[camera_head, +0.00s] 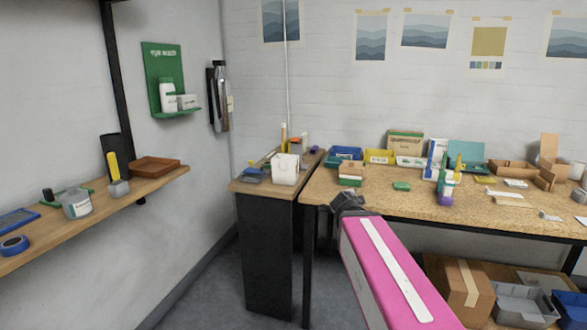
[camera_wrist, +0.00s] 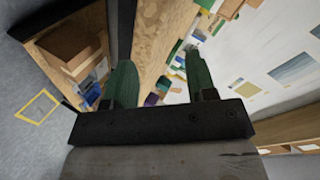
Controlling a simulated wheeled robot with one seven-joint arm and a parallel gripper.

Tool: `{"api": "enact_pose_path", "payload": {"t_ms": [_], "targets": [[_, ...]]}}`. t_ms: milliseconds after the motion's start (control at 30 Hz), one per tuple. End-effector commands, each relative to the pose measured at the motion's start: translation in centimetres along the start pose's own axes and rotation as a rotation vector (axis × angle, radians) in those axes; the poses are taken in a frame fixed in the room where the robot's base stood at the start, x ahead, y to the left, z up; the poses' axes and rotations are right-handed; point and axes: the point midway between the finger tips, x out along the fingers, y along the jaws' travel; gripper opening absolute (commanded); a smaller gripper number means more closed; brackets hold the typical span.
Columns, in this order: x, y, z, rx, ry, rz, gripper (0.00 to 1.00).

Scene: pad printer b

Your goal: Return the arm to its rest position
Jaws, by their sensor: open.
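My arm, pink with a white stripe, reaches up from the bottom of the head view. The dark wrist end by my gripper (camera_head: 348,203) is near the front edge of the long workbench (camera_head: 330,188); the fingers cannot be made out there. In the wrist view my gripper (camera_wrist: 157,70) shows two green fingers spread apart, with nothing between them in its grasp. The workbench edge and several small items lie beyond the fingers in that view, apart from them.
A narrow side cabinet (camera_head: 268,245) stands left of the workbench. A wall shelf (camera_head: 150,188) with a jar (camera_head: 76,204) and tape roll (camera_head: 13,245) is on the left. A cardboard box (camera_head: 466,285) sits below the bench. Floor between shelf and cabinet is clear.

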Motion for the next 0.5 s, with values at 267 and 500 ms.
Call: {"api": "enact_pose_path", "payload": {"t_ms": [267, 500], "targets": [[1.4, 8.9, 2.4, -0.399, -0.138, 0.280, 0.51], [1.0, 16.2, 5.1, -0.750, -0.403, 0.454, 0.51]]}}
